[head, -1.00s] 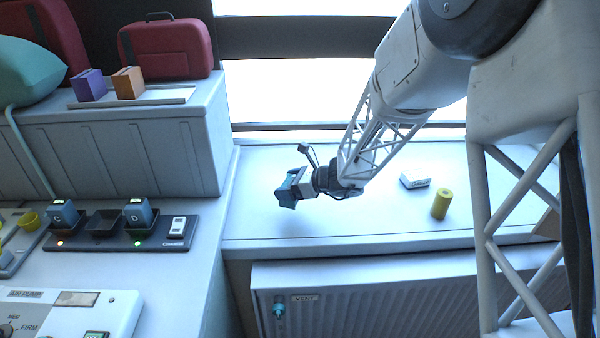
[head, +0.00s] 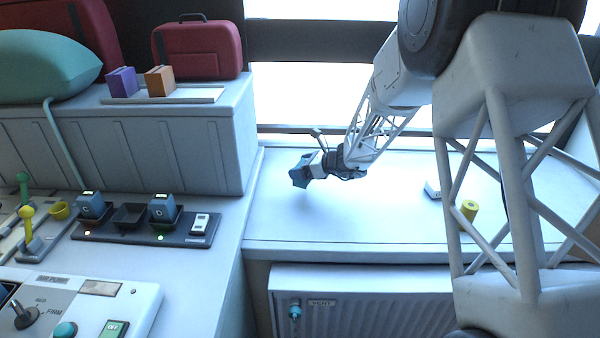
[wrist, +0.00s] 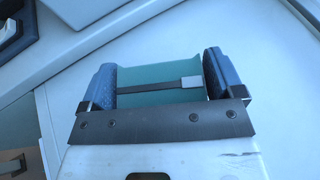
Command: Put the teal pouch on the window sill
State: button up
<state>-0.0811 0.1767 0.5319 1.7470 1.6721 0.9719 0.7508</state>
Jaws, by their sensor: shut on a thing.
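My gripper (wrist: 160,85) is shut on the teal pouch (wrist: 158,72) in the wrist view. Its two blue-grey fingers press the pouch from both sides. A dark strap with a pale grey tab crosses the pouch. In the head view my gripper (head: 303,172) is over the left part of the pale window sill (head: 370,215). The pouch is small and hard to tell from the fingers there. I cannot tell whether it touches the sill.
A raised bench with a red case (head: 197,52) borders the sill on the left. The sill's middle is clear.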

jog(key=shift+w+a, duration=0.15)
jog(key=shift+w, duration=0.45)
jog(key=shift+w+a, duration=0.15)
jog(key=shift+w, duration=0.45)
jog(key=shift+f, duration=0.1)
jog(key=shift+f, duration=1.7)
jog(key=shift+f, duration=0.15)
jog(key=o, duration=0.8)
jog(key=v, duration=1.2)
